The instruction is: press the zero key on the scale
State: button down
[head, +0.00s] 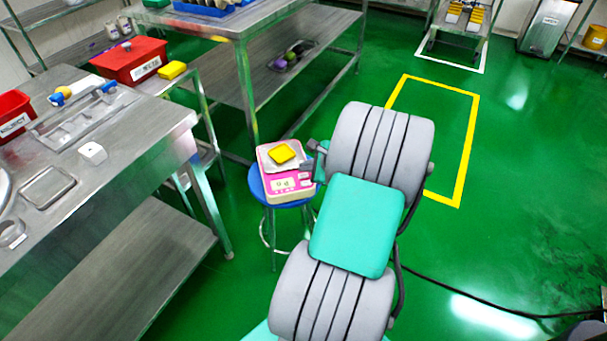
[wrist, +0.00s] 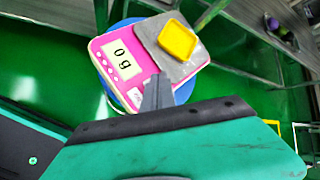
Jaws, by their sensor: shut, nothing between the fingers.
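The scale is pink and white, with a metal weighing plate, and sits on a blue round stool. It shows in the head view (head: 289,186) left of my arm and at the top of the wrist view (wrist: 113,48). Its display (wrist: 124,52) reads 0 g, seen tilted. A row of small round keys runs along the panel beside the display; their labels are too small to read. My gripper (head: 308,166) is shut and empty at the scale's right side. In the wrist view its fingertips (wrist: 157,82) overlap the scale's near corner; I cannot tell whether they touch.
A yellow square dish (head: 282,154) lies on the scale's plate. The blue stool (head: 258,188) stands close to a steel table (head: 150,125) on the left and a steel shelf table (head: 285,22) behind. Green floor is open to the right, with a yellow marked rectangle (head: 470,140).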

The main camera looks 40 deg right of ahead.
aim_at(306, 177)
notch_tip(306, 177, up, 5)
jog(key=p, duration=0.5)
jog(key=shift+f, duration=0.1)
dwell(0.3)
